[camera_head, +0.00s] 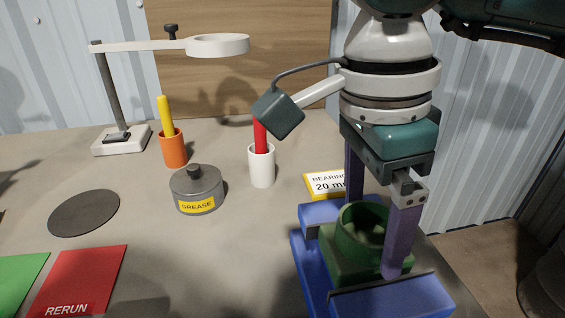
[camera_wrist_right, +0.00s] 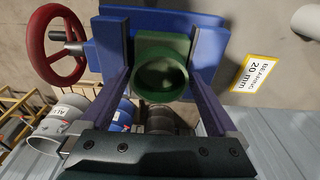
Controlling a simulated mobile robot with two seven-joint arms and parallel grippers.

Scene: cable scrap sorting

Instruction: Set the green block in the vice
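The green block (camera_head: 362,235) has a round, open, cup-like bore on top. It sits upright between the blue jaws of the vice (camera_head: 395,300) at the front right. My right gripper (camera_head: 375,240) points straight down, with one purple finger on each side of the block and no clear gap to it. In the right wrist view the block (camera_wrist_right: 162,70) lies between the fingertips, with the jaws of the vice (camera_wrist_right: 205,20) on both sides. The block's underside is hidden. My left gripper is out of view.
A red handwheel (camera_wrist_right: 55,45) stands left of the vice in the wrist view. A bearing label (camera_head: 322,185) lies behind it. A white cup (camera_head: 262,165), grease pot (camera_head: 197,188), orange cup (camera_head: 174,148) and magnifier stand (camera_head: 122,140) stand farther back. A red mat (camera_head: 80,280) lies front left.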

